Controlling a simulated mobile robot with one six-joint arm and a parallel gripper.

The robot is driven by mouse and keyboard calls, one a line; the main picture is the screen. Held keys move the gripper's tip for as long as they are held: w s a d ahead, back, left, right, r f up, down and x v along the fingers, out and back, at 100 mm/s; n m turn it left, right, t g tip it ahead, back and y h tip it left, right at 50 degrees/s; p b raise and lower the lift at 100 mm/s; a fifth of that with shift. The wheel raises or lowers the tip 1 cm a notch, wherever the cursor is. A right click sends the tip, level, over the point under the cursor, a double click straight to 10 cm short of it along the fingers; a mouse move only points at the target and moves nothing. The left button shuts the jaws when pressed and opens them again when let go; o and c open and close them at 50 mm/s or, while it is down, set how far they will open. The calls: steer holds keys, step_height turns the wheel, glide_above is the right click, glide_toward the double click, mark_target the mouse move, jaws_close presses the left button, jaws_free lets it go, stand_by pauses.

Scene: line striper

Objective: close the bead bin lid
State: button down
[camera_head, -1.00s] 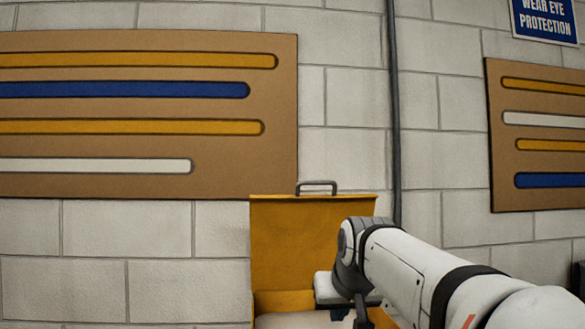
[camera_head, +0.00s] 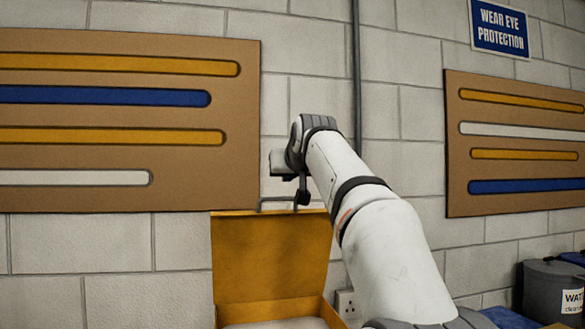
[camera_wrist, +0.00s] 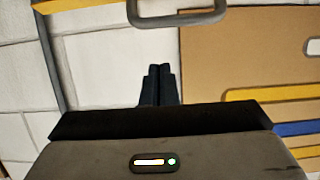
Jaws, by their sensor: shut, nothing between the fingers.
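The bead bin (camera_head: 275,310) is a yellow box at the bottom of the head view. Its yellow lid (camera_head: 268,255) stands open and upright at the back, against the wall. A grey bar handle (camera_head: 277,201) sits on the lid's top edge, partly hidden by my arm. In the wrist view the handle (camera_wrist: 180,18) and a strip of the lid (camera_wrist: 75,5) show at the top. My gripper (camera_wrist: 159,70) is shut and empty, its fingertips a little apart from the handle in that picture.
Brown boards with coloured strips (camera_head: 110,195) hang on the block wall. A grey pipe (camera_head: 356,80) runs down the wall. A grey lidded bin (camera_head: 550,290) stands at the lower right, and a wall socket (camera_head: 345,303) is beside the yellow bin.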

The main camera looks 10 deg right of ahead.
mark_target(288, 198)
steer(key=p+x, duration=0.1)
steer(key=x, duration=0.3)
steer(key=shift+w+f, duration=0.3)
steer(key=s, duration=0.1)
steer(key=s+f, duration=0.1)
steer(key=shift+s+f, duration=0.1)
steer(key=shift+s, duration=0.3)
steer(key=shift+f, duration=0.4)
steer(key=shift+s, duration=0.15)
steer(key=shift+s+r, duration=0.1)
